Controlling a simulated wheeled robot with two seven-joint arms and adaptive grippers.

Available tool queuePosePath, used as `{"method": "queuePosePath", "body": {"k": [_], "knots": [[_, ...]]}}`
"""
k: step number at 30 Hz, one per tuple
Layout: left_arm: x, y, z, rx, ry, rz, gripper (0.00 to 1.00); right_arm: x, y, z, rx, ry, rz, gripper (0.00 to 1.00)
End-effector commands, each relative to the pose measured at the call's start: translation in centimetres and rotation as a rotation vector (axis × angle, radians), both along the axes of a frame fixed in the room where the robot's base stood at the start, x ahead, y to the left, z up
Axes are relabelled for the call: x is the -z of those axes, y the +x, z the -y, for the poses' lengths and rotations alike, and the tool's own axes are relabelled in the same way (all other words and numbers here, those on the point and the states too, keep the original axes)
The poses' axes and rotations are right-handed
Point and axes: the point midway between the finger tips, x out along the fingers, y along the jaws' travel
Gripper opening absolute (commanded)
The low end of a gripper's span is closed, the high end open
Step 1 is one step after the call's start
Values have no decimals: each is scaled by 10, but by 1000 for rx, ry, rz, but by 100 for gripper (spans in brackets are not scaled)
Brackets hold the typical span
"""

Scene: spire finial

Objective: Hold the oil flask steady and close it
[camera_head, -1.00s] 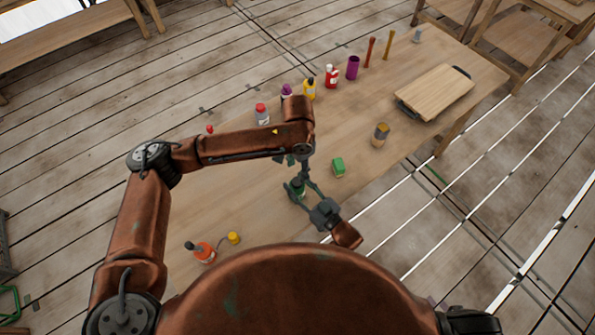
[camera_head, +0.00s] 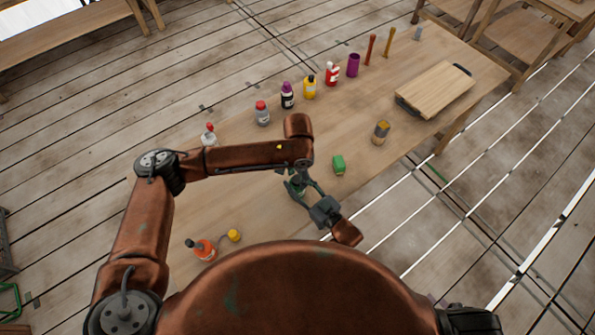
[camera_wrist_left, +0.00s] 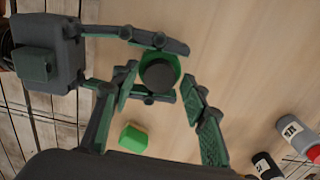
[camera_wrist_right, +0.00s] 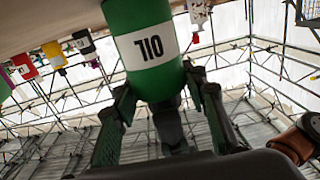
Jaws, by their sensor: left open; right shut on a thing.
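The green oil flask (camera_wrist_right: 145,50) stands on the table, with a white label and dark neck in the right wrist view, which is upside down. The left wrist view shows its dark round top (camera_wrist_left: 159,75) from above. My right gripper (camera_head: 302,193) is shut on the flask from the side. My left gripper (camera_wrist_left: 158,86) is above the flask, open, its fingertips on either side of the dark top, touching or not I cannot tell. Whether the dark top is a lid or bare neck is unclear.
A green block (camera_head: 338,164) lies close beside the flask. An orange bottle (camera_head: 203,249) and a yellow cap (camera_head: 233,236) are at the near left. Several bottles line the far edge. A jar (camera_head: 381,131) and a wooden board (camera_head: 437,90) are to the right.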

Motion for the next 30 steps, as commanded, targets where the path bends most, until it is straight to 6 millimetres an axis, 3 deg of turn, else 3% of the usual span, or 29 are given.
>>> {"method": "queuePosePath", "body": {"k": [11,30], "knots": [[5,0,0,0,1,-1,41,-1,0,0,0,1,1,0],[4,0,-1,0,1,0,0,-1,0,0,0,1,1,0]]}}
